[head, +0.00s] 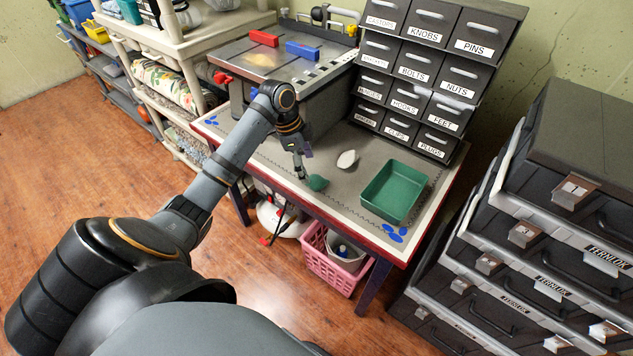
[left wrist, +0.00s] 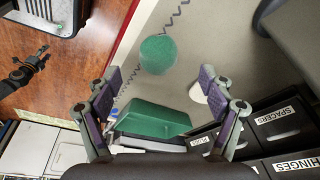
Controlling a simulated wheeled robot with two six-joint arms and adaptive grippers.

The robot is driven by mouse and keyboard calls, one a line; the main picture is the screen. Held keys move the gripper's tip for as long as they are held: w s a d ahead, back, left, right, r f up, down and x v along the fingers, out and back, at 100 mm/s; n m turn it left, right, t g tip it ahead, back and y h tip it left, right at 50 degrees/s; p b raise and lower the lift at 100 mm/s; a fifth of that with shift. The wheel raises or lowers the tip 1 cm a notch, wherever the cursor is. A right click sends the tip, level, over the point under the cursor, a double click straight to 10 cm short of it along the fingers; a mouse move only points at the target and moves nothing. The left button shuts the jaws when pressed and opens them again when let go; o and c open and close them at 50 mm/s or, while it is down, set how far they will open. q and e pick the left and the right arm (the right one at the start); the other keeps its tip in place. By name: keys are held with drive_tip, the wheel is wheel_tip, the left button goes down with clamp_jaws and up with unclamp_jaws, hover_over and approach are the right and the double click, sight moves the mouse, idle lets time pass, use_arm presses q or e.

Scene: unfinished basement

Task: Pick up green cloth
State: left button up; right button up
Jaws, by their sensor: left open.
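The green cloth (head: 317,183) lies crumpled in a small round heap on the grey mat of the workbench, near its front edge. In the left wrist view the cloth (left wrist: 158,54) sits ahead of the fingers, roughly centred between them. My left gripper (head: 302,174) is over the bench just beside the cloth in the head view. Its fingers (left wrist: 160,75) are spread open with nothing between them. A dark jointed part at the left of the left wrist view looks like my right gripper (left wrist: 27,68), over the floor; its jaws are too small to read.
A white lump (head: 347,159) lies on the mat right of the cloth. A green tray (head: 395,192) stands farther right. Labelled small drawers (head: 415,75) and a machine with red and blue blocks (head: 290,60) stand behind. A pink basket (head: 330,262) sits under the bench.

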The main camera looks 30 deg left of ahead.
sight(315, 178)
use_arm(q)
drive_tip(key=shift+w+f, duration=0.15)
drive_tip(key=shift+f, duration=0.1)
drive_tip(key=shift+d, duration=0.1)
drive_tip(key=x, duration=0.5)
drive_tip(key=shift+d, duration=0.4)
use_arm(e)
drive_tip(key=shift+w+d+r, duration=0.1)
drive_tip(key=shift+w+d, duration=0.25)
drive_tip(key=shift+w, duration=0.5)
use_arm(q)
drive_tip(key=shift+c, duration=1.2)
drive_tip(key=c, duration=0.9)
use_arm(e)
drive_tip(key=shift+s+a, duration=0.1)
use_arm(q)
drive_tip(key=shift+r, duration=0.15)
